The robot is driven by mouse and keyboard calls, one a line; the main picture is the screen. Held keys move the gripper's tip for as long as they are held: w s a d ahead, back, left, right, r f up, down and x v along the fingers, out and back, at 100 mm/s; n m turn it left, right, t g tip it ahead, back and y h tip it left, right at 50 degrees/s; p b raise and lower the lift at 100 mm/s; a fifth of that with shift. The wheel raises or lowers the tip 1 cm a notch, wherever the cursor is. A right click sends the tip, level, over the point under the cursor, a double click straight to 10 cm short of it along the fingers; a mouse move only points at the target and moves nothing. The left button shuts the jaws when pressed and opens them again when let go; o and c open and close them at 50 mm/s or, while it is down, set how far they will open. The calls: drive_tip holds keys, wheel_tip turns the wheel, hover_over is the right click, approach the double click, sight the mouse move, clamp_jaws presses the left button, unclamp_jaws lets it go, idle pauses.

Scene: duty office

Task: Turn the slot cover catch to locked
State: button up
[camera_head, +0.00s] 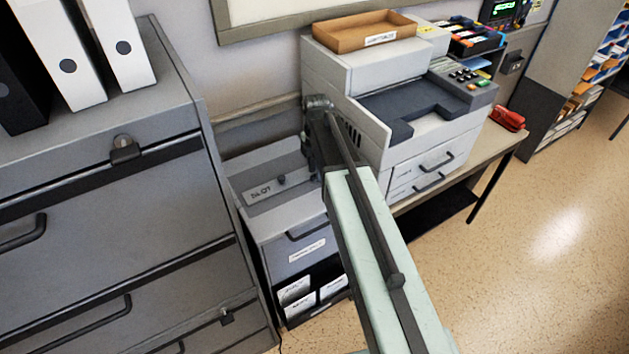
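The slot cover (258,201) is a grey plate marked "SLOT" on top of the low grey cabinet (265,226). A small dark knob, apparently the catch (282,180), stands on the plate to the right of the lettering. Its turned position is too small to read. My pale green arm reaches up from the bottom of the picture to a dark end. My gripper (315,172) seems to hang from that end, at the cabinet's right side, right of the knob and apparently apart from it. Its fingers are too dark and hidden to make out.
A tall grey filing cabinet (110,222) with binders on top stands close on the left. A large printer (415,120) with a brown tray (364,31) on it stands on a table to the right. A red stapler-like object (507,118) lies there. The right floor is clear.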

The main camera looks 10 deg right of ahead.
drive_tip(key=shift+f, duration=0.6)
drive_tip(key=shift+r, duration=0.15)
drive_tip(key=shift+c, duration=0.3)
